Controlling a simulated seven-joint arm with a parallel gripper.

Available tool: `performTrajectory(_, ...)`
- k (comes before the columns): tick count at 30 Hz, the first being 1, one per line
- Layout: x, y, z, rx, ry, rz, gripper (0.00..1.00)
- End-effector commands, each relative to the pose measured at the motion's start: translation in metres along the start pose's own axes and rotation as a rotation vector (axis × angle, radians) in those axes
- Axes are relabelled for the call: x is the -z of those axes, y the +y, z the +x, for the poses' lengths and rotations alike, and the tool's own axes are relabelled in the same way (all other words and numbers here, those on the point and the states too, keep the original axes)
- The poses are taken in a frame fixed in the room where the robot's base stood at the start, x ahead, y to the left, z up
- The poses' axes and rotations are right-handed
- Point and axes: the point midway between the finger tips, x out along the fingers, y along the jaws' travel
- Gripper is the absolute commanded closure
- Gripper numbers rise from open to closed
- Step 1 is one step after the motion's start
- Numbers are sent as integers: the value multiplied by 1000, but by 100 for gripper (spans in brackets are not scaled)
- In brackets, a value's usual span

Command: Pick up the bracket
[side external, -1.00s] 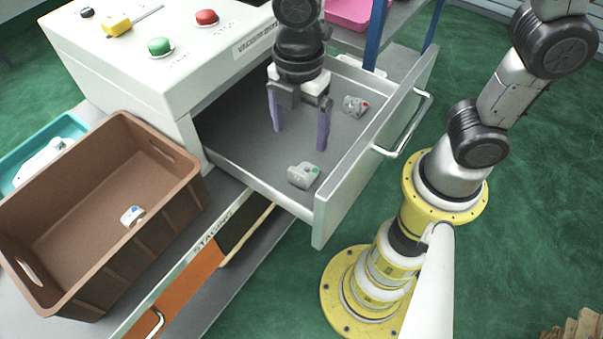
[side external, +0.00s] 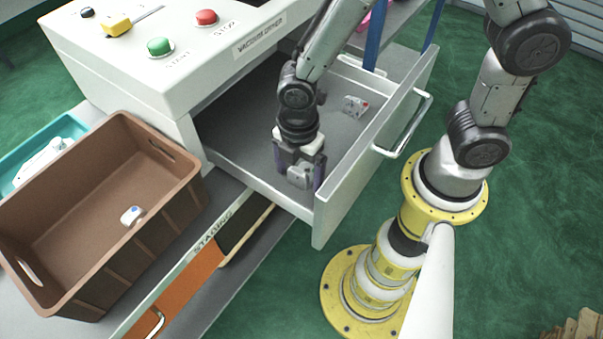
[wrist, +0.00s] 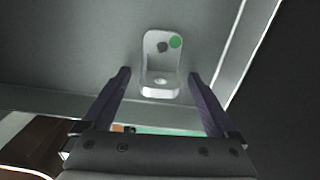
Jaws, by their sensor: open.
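A small grey bracket with a green dot (wrist: 158,62) lies on the drawer floor, and it also shows in the side external view (side external: 299,178), partly covered by my gripper. My gripper (side external: 299,172) is open above it, low in the drawer near its front left end. In the wrist view my gripper's two fingertips (wrist: 158,75) stand to the left and right of the bracket, with a gap on each side. Another bracket with a red dot (side external: 356,106) lies further back in the drawer. A bracket with a blue dot (side external: 131,215) lies in the brown crate.
The open drawer (side external: 333,205) has raised walls close around my gripper. Its white cabinet (side external: 135,90) carries green and red buttons. The brown crate (side external: 100,285) stands at the left, with a teal tray (side external: 70,127) behind it.

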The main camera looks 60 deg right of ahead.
Motion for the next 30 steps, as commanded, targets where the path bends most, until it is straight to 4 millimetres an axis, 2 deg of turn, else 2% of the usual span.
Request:
performTrajectory(3, 0, 0, 7, 0, 0, 0, 7)
performTrajectory(10, 0, 0, 8, -1, 0, 0, 9)
performTrajectory(25, 0, 0, 7, -1, 1, -1, 99)
performTrajectory(30, 0, 0, 7, -2, 1, -1, 100)
